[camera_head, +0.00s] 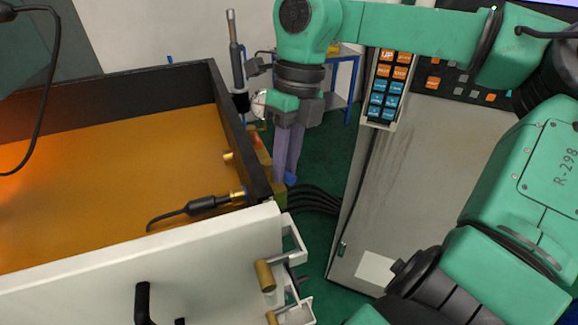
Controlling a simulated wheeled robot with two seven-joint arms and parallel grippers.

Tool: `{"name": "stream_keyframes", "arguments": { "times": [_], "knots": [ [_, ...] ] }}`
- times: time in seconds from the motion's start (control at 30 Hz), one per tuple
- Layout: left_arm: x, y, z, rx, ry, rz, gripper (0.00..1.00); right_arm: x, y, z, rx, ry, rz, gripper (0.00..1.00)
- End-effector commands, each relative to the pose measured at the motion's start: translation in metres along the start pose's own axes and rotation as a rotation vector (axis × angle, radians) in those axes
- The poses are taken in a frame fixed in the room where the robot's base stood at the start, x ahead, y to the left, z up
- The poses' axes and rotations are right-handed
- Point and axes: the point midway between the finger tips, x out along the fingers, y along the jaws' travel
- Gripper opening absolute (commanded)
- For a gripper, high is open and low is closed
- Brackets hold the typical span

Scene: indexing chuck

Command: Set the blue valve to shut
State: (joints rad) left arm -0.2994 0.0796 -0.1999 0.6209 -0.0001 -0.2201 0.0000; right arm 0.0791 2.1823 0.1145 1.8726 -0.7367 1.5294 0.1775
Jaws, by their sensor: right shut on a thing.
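The blue valve (291,179) shows as a small blue piece at the fingertips of my right gripper, beside the right outer wall of the tank. My right gripper (284,172) points down with its two purple fingers close together, shut on the blue valve. The fingers and the tank wall hide most of the valve, so I cannot make out its handle's angle. My left gripper is not in view.
An open tank with an orange floor (110,170) fills the left, with a black-handled tool (200,205) inside. A grey upright rod (236,52) and a round gauge (259,104) stand close to my right gripper. A control cabinet (410,160) stands right; black hoses (315,198) run between.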

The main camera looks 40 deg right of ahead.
Motion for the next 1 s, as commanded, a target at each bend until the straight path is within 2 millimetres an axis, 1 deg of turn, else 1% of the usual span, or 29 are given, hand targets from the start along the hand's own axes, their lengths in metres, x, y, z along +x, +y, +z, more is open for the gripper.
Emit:
{"name": "stream_keyframes", "arguments": {
  "times": [0.03, 0.1, 0.4, 0.63, 1.0],
  "knots": [
    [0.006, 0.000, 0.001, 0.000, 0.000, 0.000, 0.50, 0.003, 0.001, 0.000, 0.038, -0.012, -0.001, 0.00],
    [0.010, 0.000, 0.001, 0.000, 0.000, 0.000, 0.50, 0.003, 0.003, 0.000, 0.094, -0.023, -0.002, 0.00],
    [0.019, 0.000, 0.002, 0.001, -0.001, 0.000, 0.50, 0.003, 0.010, 0.001, 0.272, -0.059, -0.001, 0.00],
    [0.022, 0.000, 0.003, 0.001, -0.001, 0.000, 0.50, 0.002, 0.012, 0.001, 0.331, -0.070, 0.001, 0.00],
    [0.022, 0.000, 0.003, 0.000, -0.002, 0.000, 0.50, 0.001, 0.013, 0.002, 0.343, -0.073, 0.001, 0.00]
  ]
}}
